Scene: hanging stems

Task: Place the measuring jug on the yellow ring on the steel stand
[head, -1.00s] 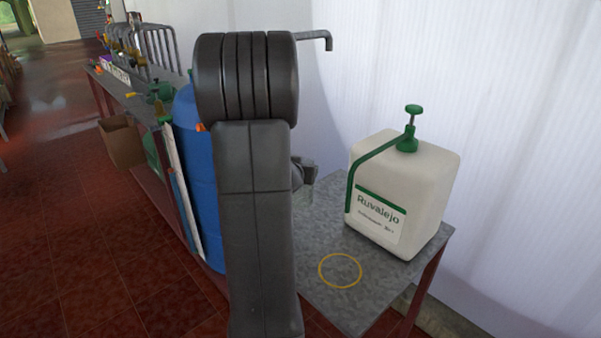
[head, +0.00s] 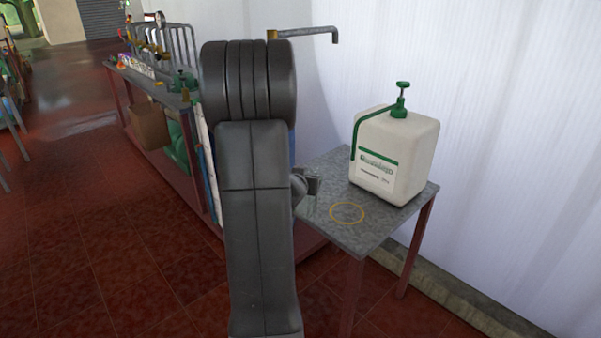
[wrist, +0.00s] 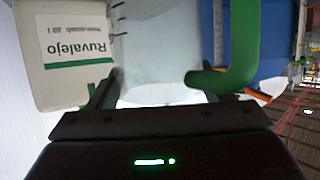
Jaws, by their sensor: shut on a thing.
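The measuring jug (wrist: 160,50) is a pale, translucent vessel with dark graduation marks and a thick green handle (wrist: 238,50) in the wrist view. My gripper (wrist: 165,95) is shut on it, a finger at each side. In the head view my gripper (head: 306,186) shows only partly past my arm, and the jug is mostly hidden there. The yellow ring (head: 332,211) is a thin, empty circle on the grey steel stand (head: 370,237), to the right of my gripper in the picture.
A white Ruvalejo canister (head: 410,150) with a green pump stands on the stand behind the ring; it also shows in the wrist view (wrist: 70,85). A blue drum (wrist: 275,40) is mostly hidden by my arm. A cluttered bench (head: 150,85) runs along the left.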

